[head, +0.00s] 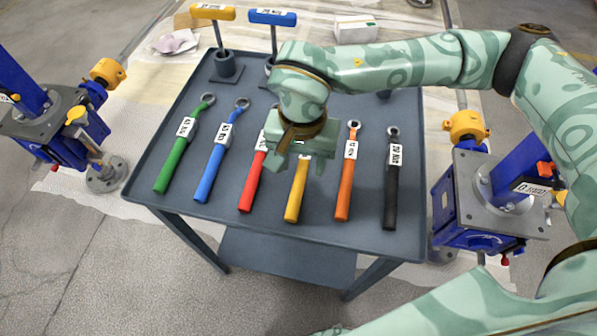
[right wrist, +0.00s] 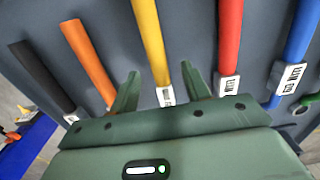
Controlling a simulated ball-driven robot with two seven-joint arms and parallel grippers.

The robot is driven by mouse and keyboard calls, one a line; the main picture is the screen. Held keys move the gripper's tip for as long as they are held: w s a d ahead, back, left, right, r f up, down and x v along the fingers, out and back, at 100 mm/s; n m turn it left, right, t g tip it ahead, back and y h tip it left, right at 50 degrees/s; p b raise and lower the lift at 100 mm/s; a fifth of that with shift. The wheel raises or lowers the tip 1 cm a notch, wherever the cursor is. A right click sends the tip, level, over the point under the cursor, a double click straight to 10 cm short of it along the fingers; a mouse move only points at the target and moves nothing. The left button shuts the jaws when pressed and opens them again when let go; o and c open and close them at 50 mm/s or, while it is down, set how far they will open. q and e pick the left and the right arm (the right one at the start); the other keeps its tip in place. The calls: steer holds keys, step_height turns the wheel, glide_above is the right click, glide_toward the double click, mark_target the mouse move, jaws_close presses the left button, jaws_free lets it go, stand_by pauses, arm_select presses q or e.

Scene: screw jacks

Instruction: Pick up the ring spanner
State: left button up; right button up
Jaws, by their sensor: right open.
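Several ring spanners with coloured handles and white labels lie in a row on a dark grey trolley top: green (head: 172,164), blue (head: 212,172), red (head: 252,184), yellow (head: 297,192), orange (head: 345,190) and black (head: 391,195). My right gripper (head: 295,163) is open over the yellow spanner and hides its ring end. In the right wrist view, the yellow handle (right wrist: 149,40) runs between the two open fingers of the gripper (right wrist: 159,80). I cannot tell whether the fingers touch it. My left gripper is not in view.
Yellow (head: 212,12) and blue (head: 272,17) T-handled tools stand at the trolley's back edge. Blue screw jacks stand left (head: 75,125) and right (head: 490,200) of the trolley (head: 225,215). A white box (head: 356,30) lies behind. The trolley's front strip is bare.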

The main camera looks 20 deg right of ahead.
steer(key=shift+f, duration=0.6)
steer(key=shift+r, duration=0.15)
steer(key=shift+c, duration=0.4)
jaws_close()
steer(key=shift+r, duration=0.1)
